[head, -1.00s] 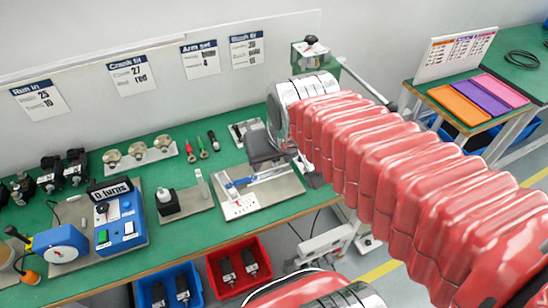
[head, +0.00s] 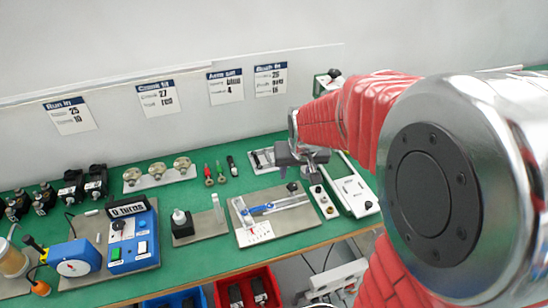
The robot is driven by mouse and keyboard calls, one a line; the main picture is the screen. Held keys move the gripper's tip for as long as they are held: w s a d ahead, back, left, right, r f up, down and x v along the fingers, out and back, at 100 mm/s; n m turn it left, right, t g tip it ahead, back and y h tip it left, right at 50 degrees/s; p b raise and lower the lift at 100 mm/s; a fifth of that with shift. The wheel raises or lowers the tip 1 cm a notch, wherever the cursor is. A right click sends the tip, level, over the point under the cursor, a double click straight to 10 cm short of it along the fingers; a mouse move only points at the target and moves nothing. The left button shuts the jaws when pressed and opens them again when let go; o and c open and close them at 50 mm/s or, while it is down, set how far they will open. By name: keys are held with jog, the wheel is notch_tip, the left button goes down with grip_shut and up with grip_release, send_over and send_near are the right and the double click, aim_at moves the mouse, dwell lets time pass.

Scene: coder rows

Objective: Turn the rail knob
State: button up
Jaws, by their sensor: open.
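My gripper (head: 312,172) is a dark grey tool at the end of the red-sleeved arm. It hangs over the back right of the green bench, its small fingers pointing down and apart from anything I can make out. Below it lies a grey plate (head: 295,217) with a blue lever (head: 262,210), a white scale (head: 254,232) and a small dark knob (head: 292,187) at its right end. A long white rail-like unit (head: 352,190) stands to the right, beside a small white button panel (head: 324,203). I cannot tell for sure which part is the rail knob.
A blue control box (head: 133,240) with a display reading "0 turns" stands at left. A blue gauge unit (head: 75,258) is farther left. Red (head: 258,277) and blue bins sit below the front edge. My arm's large silver joint hides the right side.

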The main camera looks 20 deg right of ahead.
aim_at(292, 186)
jog(key=shift+w+d+f, duration=0.2)
jog(key=shift+w+f, duration=0.05)
jog(key=shift+f, duration=0.1)
jog(key=shift+f, duration=0.15)
jog(key=shift+x, duration=6.8)
jog(key=shift+c, duration=0.2)
jog(key=c, duration=1)
jog(key=shift+n+y, duration=0.3)
jog(key=shift+n, duration=0.2)
jog(key=o, duration=1)
jog(key=shift+o, duration=0.2)
